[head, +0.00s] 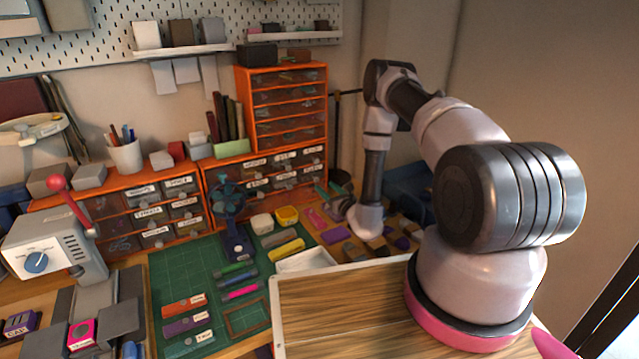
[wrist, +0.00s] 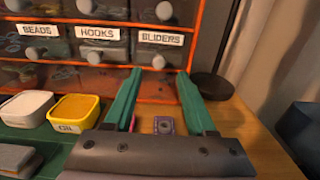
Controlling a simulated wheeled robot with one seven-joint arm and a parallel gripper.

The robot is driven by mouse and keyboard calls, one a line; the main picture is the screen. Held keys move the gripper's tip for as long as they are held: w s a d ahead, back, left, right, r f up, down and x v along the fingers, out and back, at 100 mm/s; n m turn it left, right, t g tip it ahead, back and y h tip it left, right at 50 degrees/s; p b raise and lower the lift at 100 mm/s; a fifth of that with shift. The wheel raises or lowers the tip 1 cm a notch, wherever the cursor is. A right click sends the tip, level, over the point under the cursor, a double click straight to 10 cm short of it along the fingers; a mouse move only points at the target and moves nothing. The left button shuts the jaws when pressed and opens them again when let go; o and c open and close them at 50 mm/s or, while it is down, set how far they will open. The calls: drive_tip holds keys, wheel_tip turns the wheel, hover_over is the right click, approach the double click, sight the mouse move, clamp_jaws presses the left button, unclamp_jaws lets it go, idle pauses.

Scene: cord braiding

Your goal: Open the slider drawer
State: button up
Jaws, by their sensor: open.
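The slider drawer (wrist: 143,48) is the bottom right drawer of a low orange cabinet, with a white SLIDERS label and a round grey knob (wrist: 159,61). It looks shut. In the head view the drawer (head: 313,176) is small, and its label is hard to read. My gripper (wrist: 159,74) has two teal fingers, spread apart and empty. In the wrist view its fingertips lie on either side of the knob. I cannot tell how far they are from the drawer front. In the head view my gripper (head: 327,191) is in front of the cabinet's right end.
BEADS (wrist: 35,42) and HOOKS (wrist: 97,45) drawers adjoin on the left. A yellow tub (wrist: 73,108) and a white tub (wrist: 27,106) stand left of my fingers. A small purple part (wrist: 164,126) lies between them. A dark round base (wrist: 213,86) stands right.

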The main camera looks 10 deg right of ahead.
sight(317, 180)
drive_tip(key=x, duration=0.5)
drive_tip(key=shift+a, duration=0.1)
clamp_jaws()
idle(1.3)
